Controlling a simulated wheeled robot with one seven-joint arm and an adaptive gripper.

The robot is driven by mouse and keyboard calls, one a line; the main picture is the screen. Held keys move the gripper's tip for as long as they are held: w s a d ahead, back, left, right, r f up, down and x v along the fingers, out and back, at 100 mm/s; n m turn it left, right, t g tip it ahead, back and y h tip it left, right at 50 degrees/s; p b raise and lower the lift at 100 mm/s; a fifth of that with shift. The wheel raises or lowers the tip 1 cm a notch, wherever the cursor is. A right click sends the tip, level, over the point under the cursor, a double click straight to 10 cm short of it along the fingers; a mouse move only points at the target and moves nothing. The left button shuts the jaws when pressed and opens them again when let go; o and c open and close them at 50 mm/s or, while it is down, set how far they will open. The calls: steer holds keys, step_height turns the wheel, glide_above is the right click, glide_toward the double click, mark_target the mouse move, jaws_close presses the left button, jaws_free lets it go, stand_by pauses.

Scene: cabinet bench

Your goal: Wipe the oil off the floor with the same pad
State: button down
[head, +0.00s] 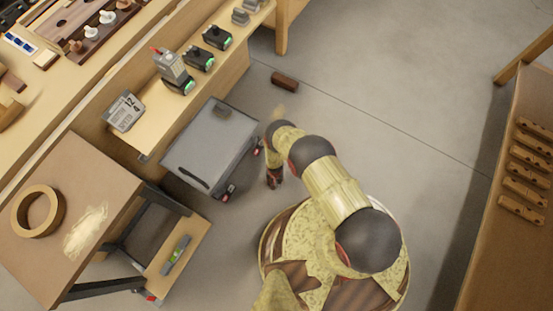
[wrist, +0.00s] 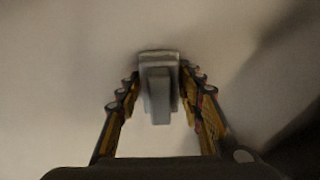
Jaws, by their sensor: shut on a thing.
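My gripper (wrist: 158,95) is shut on a grey pad (wrist: 158,70) with a raised grip, seen between the fingers in the wrist view. In the head view my gripper (head: 273,180) hangs down just right of the grey cart, and the pad is hidden or too small to make out. A faint tan patch (head: 278,111) shows on the floor just beyond my arm; I cannot tell if it is the oil. The wrist view shows only blurred, pale floor around the pad, with no clear stain. Whether the pad touches the floor is unclear.
A brown block (head: 285,79) lies on the floor ahead. A table with a tape ring (head: 20,213) and pale dust (head: 86,232) is at left. Floor to the upper right is clear.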

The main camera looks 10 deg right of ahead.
steer(key=shift+w+a, duration=0.45)
steer(key=shift+a, duration=0.1)
steer(key=c, duration=2.6)
jaws_free()
steer(key=shift+w+d+f, duration=0.2)
steer(key=shift+w+d, duration=0.95)
steer(key=shift+w, duration=0.25)
steer(key=shift+w+d+r, duration=0.1)
steer(key=shift+w+d, duration=1.05)
steer(key=shift+w, duration=0.25)
jaws_close()
steer(key=shift+r, duration=0.1)
step_height(320, 180, up, 9)
steer(key=p, duration=0.6)
steer(key=shift+w+a, duration=0.1)
